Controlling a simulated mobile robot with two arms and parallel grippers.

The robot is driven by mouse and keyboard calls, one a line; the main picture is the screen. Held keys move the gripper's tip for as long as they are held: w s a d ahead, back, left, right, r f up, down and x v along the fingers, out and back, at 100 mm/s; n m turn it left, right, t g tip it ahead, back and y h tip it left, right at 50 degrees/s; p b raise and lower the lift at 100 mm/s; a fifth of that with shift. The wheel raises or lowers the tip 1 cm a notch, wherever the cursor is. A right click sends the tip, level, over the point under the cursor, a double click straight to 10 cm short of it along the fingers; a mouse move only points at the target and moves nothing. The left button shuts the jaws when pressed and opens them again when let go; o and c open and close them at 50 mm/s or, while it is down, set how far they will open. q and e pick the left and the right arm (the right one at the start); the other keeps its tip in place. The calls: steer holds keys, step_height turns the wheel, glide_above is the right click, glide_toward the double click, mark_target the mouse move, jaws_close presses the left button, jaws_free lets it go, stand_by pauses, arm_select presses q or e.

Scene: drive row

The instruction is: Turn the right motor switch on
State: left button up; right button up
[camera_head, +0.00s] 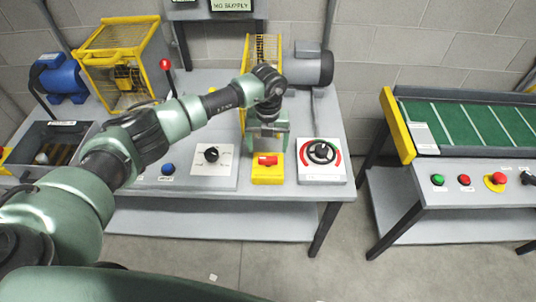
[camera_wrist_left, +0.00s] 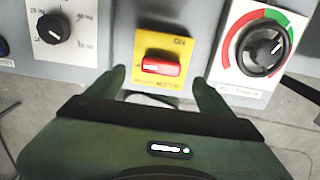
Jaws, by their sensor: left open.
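A red switch handle (camera_head: 266,160) sits on a yellow plate (camera_head: 267,180) on the front panel of the middle bench. In the left wrist view the red handle (camera_wrist_left: 161,67) lies roughly horizontal, with a white mark at its left end. The yellow plate (camera_wrist_left: 185,47) carries "ON" at its upper right; the lower label is too blurred to read. My left gripper (camera_head: 267,143) is just above and behind the switch in the head view. In the left wrist view its fingers (camera_wrist_left: 160,82) are apart, near the plate's lower corners, with nothing between them. My right gripper is not in view.
A black knob (camera_head: 211,154) is left of the switch, and a round dial (camera_head: 321,152) with a red and green arc is right of it. A grey motor (camera_head: 308,67) stands behind. A green conveyor (camera_head: 470,125) with buttons stands right, across a floor gap.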

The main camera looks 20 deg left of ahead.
mark_target(268, 158)
arm_select(q)
step_height(268, 158, down, 6)
steer(key=shift+r+p, duration=0.15)
steer(key=shift+p, duration=0.35)
steer(key=c, duration=1.4)
